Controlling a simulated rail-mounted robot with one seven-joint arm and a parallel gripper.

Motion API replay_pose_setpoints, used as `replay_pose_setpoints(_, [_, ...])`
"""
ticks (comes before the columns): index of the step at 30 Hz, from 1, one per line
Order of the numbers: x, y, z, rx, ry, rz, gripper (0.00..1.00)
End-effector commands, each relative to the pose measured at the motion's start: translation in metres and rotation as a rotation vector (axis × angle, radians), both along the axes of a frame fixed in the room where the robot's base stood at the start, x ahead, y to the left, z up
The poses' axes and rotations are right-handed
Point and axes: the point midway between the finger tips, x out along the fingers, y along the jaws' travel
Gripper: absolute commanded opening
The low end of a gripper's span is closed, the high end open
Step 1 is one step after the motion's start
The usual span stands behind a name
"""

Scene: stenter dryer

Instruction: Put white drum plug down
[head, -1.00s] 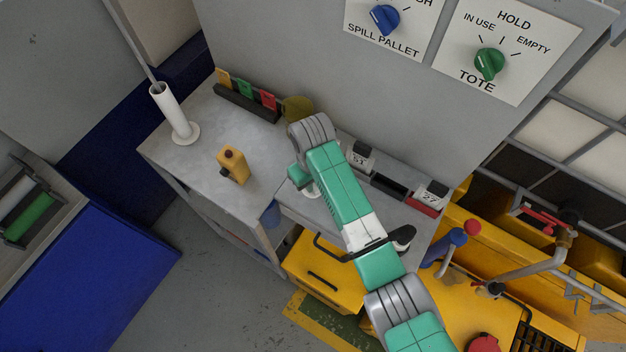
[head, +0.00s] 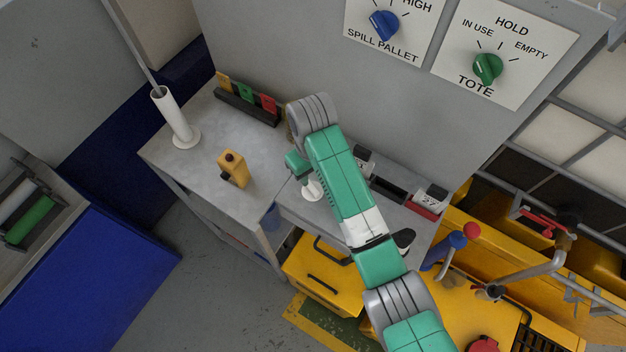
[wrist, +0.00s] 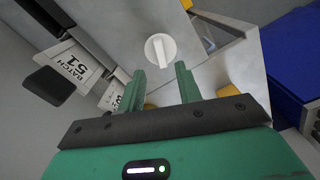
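The white drum plug (wrist: 161,47), a round disc with a raised bar across it, lies on the grey bench top (wrist: 215,75). In the head view the plug (head: 313,191) shows just below my gripper (head: 303,174). In the wrist view my gripper (wrist: 161,70) has its two green fingers spread with nothing between them. The plug sits just beyond the fingertips, apart from them. My arm hides part of the bench behind it.
A rack of coloured cards (head: 247,103) is at the back. Batch number blocks (head: 430,197) stand right. Bare bench lies around the bottle.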

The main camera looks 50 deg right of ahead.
Motion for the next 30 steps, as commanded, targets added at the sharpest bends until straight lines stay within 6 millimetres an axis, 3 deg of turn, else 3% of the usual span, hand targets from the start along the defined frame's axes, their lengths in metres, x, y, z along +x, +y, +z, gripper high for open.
replay_pose_setpoints(3, [0.001, 0.001, 0.027, 0.000, -0.002, 0.002, 0.34])
replay_pose_setpoints(7, [0.001, 0.000, 0.047, 0.000, -0.001, 0.000, 0.34])
replay_pose_setpoints(23, [0.006, 0.004, 0.056, -0.009, -0.022, 0.008, 0.34])
replay_pose_setpoints(26, [0.047, 0.029, 0.087, -0.075, -0.204, 0.054, 0.34])
replay_pose_setpoints(29, [0.108, 0.084, 0.162, -0.174, -0.566, 0.121, 0.34])
replay_pose_setpoints(30, [0.125, 0.110, 0.201, -0.203, -0.729, 0.141, 0.34])
